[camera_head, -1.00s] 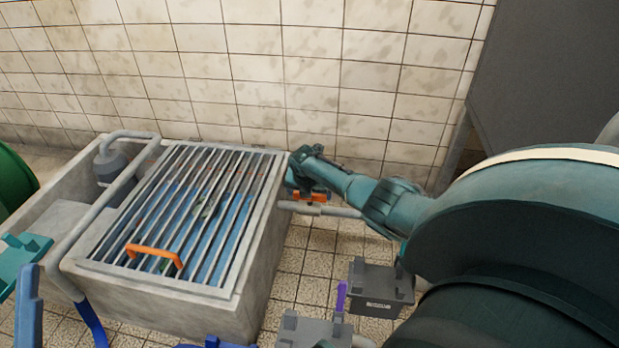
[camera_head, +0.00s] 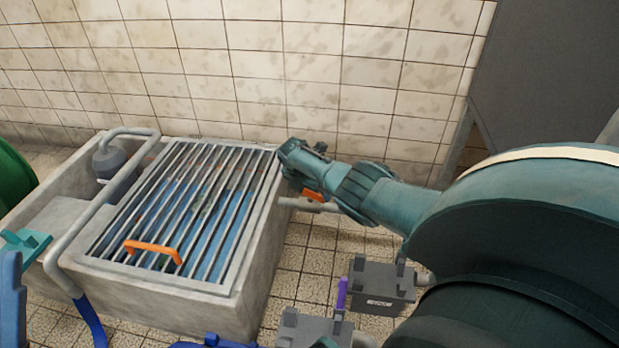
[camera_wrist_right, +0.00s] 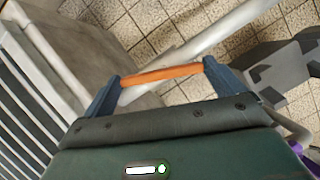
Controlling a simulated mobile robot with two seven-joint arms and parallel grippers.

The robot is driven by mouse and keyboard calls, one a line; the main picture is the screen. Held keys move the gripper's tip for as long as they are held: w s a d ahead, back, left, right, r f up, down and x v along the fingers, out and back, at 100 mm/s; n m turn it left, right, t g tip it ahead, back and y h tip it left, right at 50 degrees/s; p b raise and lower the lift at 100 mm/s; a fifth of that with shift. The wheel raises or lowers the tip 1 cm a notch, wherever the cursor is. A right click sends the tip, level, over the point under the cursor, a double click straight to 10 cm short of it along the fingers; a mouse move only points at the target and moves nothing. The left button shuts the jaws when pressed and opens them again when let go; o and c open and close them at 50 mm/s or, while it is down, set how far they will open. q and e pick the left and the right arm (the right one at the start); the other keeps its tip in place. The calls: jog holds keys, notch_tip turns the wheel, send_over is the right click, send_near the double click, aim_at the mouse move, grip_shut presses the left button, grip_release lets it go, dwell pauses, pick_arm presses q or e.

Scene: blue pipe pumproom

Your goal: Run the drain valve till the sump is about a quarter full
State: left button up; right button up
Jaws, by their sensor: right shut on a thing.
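The sump is a concrete basin (camera_head: 250,290) with a barred grate (camera_head: 104,240) on top and an orange grab handle (camera_head: 153,248) on the grate. Blue water (camera_head: 232,222) shows between the bars; its exact depth is hard to judge. The drain valve's orange lever (camera_head: 314,196) is beside the basin's right side at a grey pipe (camera_head: 330,207). My right gripper (camera_head: 292,172) is over it, hiding much of it. In the right wrist view the lever (camera_wrist_right: 160,74) lies between the two blue-grey fingers of the gripper (camera_wrist_right: 165,80), which are shut on it. My left gripper is out of view.
Grey boxes stand on the tiled floor at the front, one (camera_head: 380,287) near a purple lever (camera_head: 342,293). A grey pipe (camera_head: 105,200) runs over the basin's left part, and a blue pipe (camera_head: 90,320) is at lower left. A tiled wall (camera_head: 230,70) closes the back.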

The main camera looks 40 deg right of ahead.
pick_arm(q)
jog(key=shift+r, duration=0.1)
pick_arm(e)
jog(key=shift+w+d+r+m, duration=0.1)
jog(key=shift+w+m, duration=0.05)
jog(key=shift+m, duration=0.35)
jog(key=shift+g, duration=0.3)
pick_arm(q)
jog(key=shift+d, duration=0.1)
pick_arm(e)
jog(key=o, duration=0.6)
jog(key=shift+r+p, duration=0.25)
jog(key=shift+p, duration=0.1)
jog(key=p+v, duration=0.3)
jog(key=shift+f, duration=0.1)
pick_arm(q)
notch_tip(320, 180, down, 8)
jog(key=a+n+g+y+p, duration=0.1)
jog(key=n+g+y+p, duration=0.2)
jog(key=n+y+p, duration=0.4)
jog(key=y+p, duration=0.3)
jog(key=p, duration=0.2)
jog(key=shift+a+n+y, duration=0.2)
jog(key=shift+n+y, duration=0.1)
pick_arm(e)
jog(key=v, duration=1)
jog(key=shift+a+f, duration=0.15)
jog(key=shift+a, duration=0.05)
